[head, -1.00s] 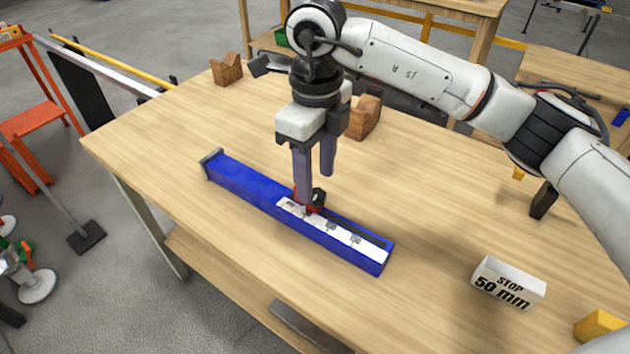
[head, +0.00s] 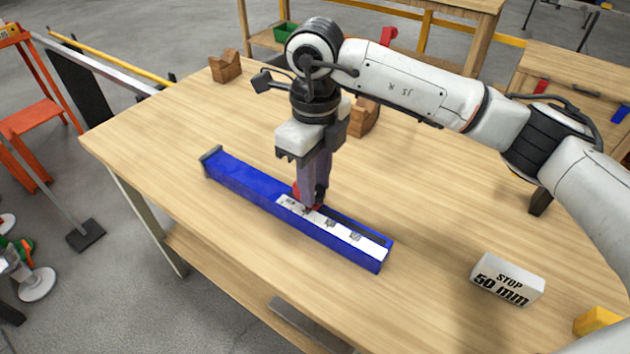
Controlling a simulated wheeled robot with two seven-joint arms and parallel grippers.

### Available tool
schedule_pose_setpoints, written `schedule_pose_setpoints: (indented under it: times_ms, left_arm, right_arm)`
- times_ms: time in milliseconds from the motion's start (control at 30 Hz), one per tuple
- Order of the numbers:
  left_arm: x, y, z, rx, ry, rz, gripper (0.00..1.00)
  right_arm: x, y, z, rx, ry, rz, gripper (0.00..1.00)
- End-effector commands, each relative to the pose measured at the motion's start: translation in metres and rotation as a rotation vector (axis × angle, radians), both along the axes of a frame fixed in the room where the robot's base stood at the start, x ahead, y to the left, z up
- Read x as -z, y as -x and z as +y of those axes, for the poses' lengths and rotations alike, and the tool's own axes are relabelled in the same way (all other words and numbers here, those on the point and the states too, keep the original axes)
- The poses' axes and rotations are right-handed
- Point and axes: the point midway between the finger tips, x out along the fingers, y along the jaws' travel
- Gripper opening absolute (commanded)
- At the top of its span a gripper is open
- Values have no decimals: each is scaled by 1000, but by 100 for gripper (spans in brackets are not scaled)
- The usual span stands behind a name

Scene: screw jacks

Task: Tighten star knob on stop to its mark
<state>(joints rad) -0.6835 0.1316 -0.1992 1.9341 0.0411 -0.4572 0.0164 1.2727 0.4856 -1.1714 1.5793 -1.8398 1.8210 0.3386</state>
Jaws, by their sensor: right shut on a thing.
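The blue rail (head: 240,188) lies at a slant on the wooden table, with a white scale strip (head: 343,236) on its right half. The red stop (head: 297,190) sits on the rail near the left end of the strip, mostly hidden behind my fingers. My right gripper (head: 311,200) points down over the stop, shut on the dark star knob, which the fingers now cover. The knob's mark cannot be made out. My left gripper is not in view.
A white block reading "STOP 50 mm" (head: 507,281) stands on the table at right, with a yellow block (head: 598,321) near the corner. Wooden V-blocks (head: 225,67) stand at the back, one partly behind my gripper.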

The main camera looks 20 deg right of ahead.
Motion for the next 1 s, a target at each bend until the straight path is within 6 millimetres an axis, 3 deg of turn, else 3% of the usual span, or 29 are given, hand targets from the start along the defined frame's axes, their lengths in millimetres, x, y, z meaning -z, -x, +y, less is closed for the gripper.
schedule_pose_setpoints:
  times_ms: [333, 700, 733, 800, 833, 1000]
  left_arm:
    - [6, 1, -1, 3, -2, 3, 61]
    - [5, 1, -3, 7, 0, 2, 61]
    - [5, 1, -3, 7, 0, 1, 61]
    - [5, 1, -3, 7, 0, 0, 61]
    - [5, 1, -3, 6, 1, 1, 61]
    - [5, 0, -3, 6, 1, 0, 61]
  right_arm:
    - [0, -1, -1, 336, 2, -1, 5]
    - [-1, -1, -1, 374, 1, -1, 5]
    - [-1, -1, -1, 374, 1, -1, 30]
    - [-1, -1, -1, 373, 1, -1, 42]
    - [-1, -1, -1, 373, 1, -1, 46]
    - [0, -1, -1, 372, 0, 0, 46]
